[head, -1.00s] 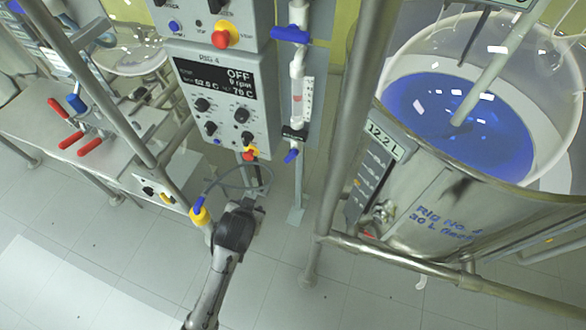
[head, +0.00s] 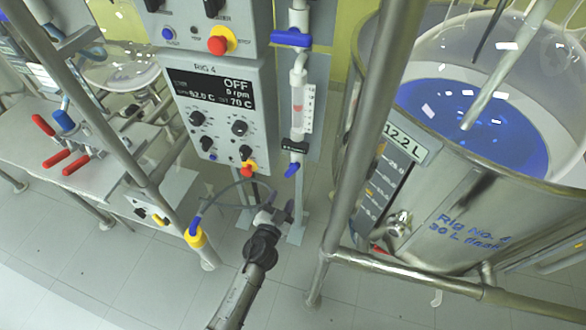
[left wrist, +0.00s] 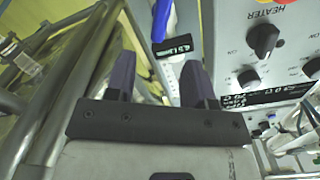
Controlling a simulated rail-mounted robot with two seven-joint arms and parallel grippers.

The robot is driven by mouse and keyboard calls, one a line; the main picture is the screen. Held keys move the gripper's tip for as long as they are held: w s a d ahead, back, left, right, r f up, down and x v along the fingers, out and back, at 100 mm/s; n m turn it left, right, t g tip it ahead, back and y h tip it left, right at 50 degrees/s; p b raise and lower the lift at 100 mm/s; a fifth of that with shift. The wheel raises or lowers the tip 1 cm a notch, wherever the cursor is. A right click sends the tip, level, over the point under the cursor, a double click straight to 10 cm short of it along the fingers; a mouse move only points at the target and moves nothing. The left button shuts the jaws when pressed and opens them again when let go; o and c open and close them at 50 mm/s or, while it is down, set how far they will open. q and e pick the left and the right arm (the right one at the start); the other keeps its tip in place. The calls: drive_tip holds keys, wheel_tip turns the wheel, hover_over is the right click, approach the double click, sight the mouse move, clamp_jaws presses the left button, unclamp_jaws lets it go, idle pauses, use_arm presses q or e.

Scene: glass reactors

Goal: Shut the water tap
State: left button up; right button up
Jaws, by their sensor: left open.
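A thin water line with a clear flow tube stands beside the Rig 4 control box in the head view. It carries a blue lever tap (head: 291,38) lying crosswise at the top, and a smaller slanted blue piece (head: 292,170) at its lower end, below a black block (head: 295,145). I cannot tell for certain which blue piece the task means. My left gripper (head: 278,205) is open and empty, just below the lower blue piece and apart from it. In the left wrist view, a blue part (left wrist: 162,20) shows beyond the gap between the open fingers (left wrist: 160,78).
The control box (head: 222,110) with knobs and a red button (head: 218,45) is left of the line. A steel frame post (head: 358,140) and a steel vessel (head: 450,225) with blue liquid (head: 475,115) stand right. A yellow-collared cable part (head: 195,238) is left of my gripper.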

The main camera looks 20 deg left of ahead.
sight(291, 172)
use_arm(q)
drive_tip(key=w+b, duration=0.1)
drive_tip(key=w, duration=0.2)
drive_tip(key=w+b, duration=0.1)
drive_tip(key=w, duration=0.7)
drive_tip(key=shift+w+a+b, duration=0.1)
drive_tip(key=shift+a+b, duration=0.25)
drive_tip(key=shift+b, duration=0.05)
drive_tip(key=shift+w, duration=0.75)
drive_tip(key=shift+c, duration=0.2)
drive_tip(key=c, duration=0.7)
